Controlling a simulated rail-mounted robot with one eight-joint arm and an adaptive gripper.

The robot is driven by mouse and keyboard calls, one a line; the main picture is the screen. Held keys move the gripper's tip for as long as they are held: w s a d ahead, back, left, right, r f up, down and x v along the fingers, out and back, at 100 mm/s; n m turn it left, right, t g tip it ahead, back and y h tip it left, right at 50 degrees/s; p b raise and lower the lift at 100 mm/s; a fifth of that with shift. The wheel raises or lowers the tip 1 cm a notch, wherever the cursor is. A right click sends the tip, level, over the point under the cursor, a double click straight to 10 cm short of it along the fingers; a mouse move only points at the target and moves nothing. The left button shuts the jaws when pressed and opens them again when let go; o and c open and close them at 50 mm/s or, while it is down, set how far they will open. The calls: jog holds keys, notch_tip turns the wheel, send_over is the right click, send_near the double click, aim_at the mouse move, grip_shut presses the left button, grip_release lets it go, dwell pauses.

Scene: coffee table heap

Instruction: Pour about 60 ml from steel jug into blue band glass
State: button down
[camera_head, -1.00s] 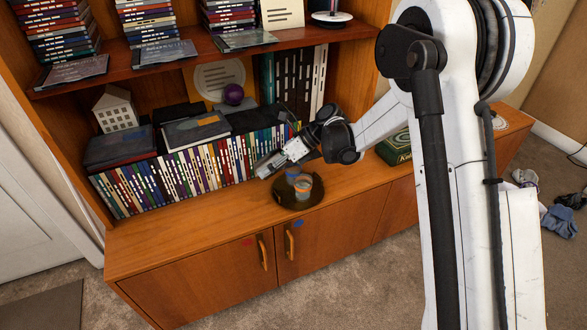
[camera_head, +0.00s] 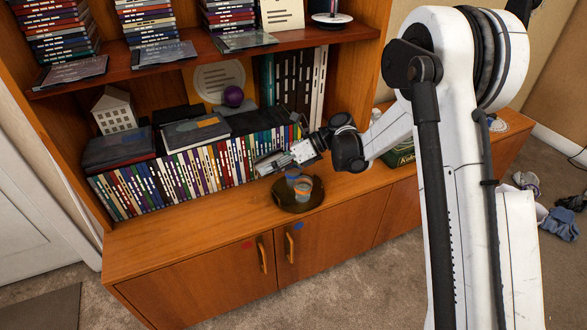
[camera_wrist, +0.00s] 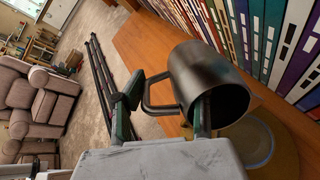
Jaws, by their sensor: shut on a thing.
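The steel jug (camera_wrist: 205,78) is a grey metal cup with a loop handle. My gripper (camera_wrist: 165,108) is shut on the jug, with its fingers at the handle side. The jug is tilted, its dark mouth facing the lower right in the wrist view. In the head view my gripper (camera_head: 287,158) and the jug (camera_head: 267,164) are above and behind the tray. The blue band glass (camera_head: 292,174) stands on the tray, partly hidden by another glass. A glass rim (camera_wrist: 256,142) shows below the jug in the wrist view; its band is unclear. No liquid stream is visible.
The round dark tray (camera_head: 284,203) also bears an orange-banded glass (camera_head: 303,187) in front. A row of books (camera_head: 200,168) stands close behind the jug. A green box (camera_head: 399,156) lies right on the wooden cabinet (camera_head: 180,225). The cabinet's front left top is clear.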

jog(key=shift+d+r+y, duration=0.15)
jog(key=shift+r+y, duration=0.15)
jog(key=shift+y, duration=0.3)
jog(key=shift+w+d+r+g+y+b, duration=0.15)
jog(key=shift+d+r+g+y+b, duration=0.2)
jog(key=shift+d+y+b, duration=0.45)
dwell(1.1)
jog(key=shift+a+r+b, duration=0.2)
jog(key=shift+a+b, duration=0.25)
jog(key=shift+a, duration=0.05)
jog(key=shift+w+d+r+y, duration=0.15)
jog(key=shift+r+y, duration=0.15)
jog(key=shift+y, duration=0.3)
dwell(0.7)
